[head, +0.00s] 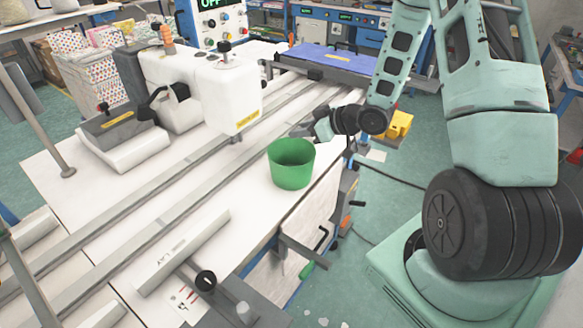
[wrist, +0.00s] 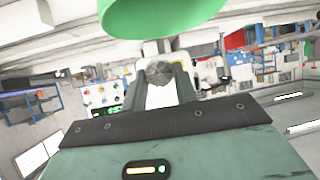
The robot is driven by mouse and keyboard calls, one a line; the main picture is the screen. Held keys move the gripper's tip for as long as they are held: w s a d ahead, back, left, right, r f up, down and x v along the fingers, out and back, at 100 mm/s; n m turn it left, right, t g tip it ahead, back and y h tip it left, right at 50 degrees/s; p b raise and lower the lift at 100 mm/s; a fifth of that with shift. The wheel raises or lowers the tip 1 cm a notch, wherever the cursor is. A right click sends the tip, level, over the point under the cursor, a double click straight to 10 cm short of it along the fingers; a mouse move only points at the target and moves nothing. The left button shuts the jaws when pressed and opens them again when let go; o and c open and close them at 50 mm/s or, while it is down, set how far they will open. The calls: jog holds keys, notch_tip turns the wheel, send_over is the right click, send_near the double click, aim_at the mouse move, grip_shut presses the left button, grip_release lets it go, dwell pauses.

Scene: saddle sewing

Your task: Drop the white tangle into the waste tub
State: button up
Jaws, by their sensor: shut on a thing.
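The waste tub (head: 292,172) is a green, open-topped round tub standing on the white table near its right edge. Its green wall also shows at the top of the wrist view (wrist: 165,15). My gripper (head: 308,130) is just behind the tub's far rim in the head view. In the wrist view my gripper (wrist: 160,78) is shut on a small rounded clump, the white tangle (wrist: 158,70), which looks grey in shade. The tangle cannot be made out in the head view. The tub's floor is hidden.
A white sewing machine (head: 205,90) stands left of the tub on long rails. A blue pad (head: 340,62) lies at the back of the table. A long block (head: 182,252) lies front left of the tub. A yellow bin (head: 400,125) is beyond the table's right edge.

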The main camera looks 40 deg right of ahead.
jog(key=o, duration=1)
jog(key=v, duration=1.7)
jog(key=shift+s+b, duration=0.2)
jog(key=shift+b, duration=0.25)
jog(key=shift+d, duration=0.1)
